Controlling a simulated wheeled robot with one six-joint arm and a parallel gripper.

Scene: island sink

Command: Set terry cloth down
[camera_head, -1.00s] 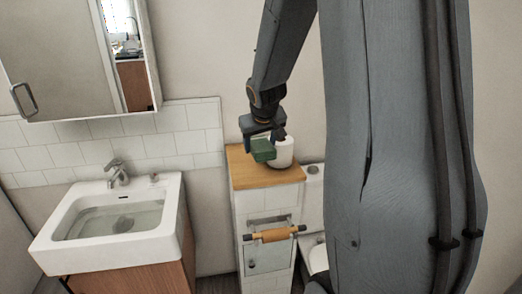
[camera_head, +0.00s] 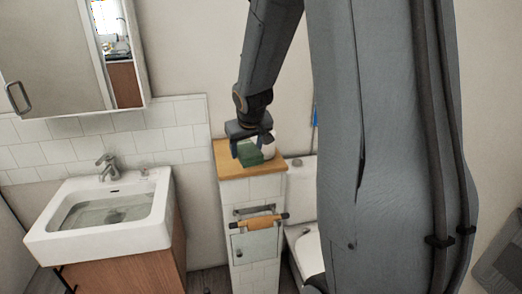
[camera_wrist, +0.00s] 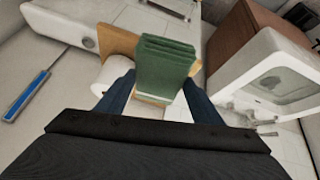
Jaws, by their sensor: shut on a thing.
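The terry cloth is a folded green stack (camera_wrist: 166,66), held between the two fingers of my gripper (camera_wrist: 163,92) in the wrist view. In the head view the green cloth (camera_head: 250,155) is at or just above the wooden top of the narrow tiled cabinet (camera_head: 232,170). My gripper (camera_head: 252,140) is shut on it from above. I cannot tell whether the cloth touches the wood. The wooden top also shows behind the cloth in the wrist view (camera_wrist: 120,42).
A white toilet roll (camera_head: 269,150) stands on the cabinet top close beside the cloth. A holder with an orange-brown roll (camera_head: 259,222) is on the cabinet front. A white sink (camera_head: 100,237) is at left, a toilet (camera_head: 303,245) at right. A blue-handled tool (camera_wrist: 40,82) is near the toilet.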

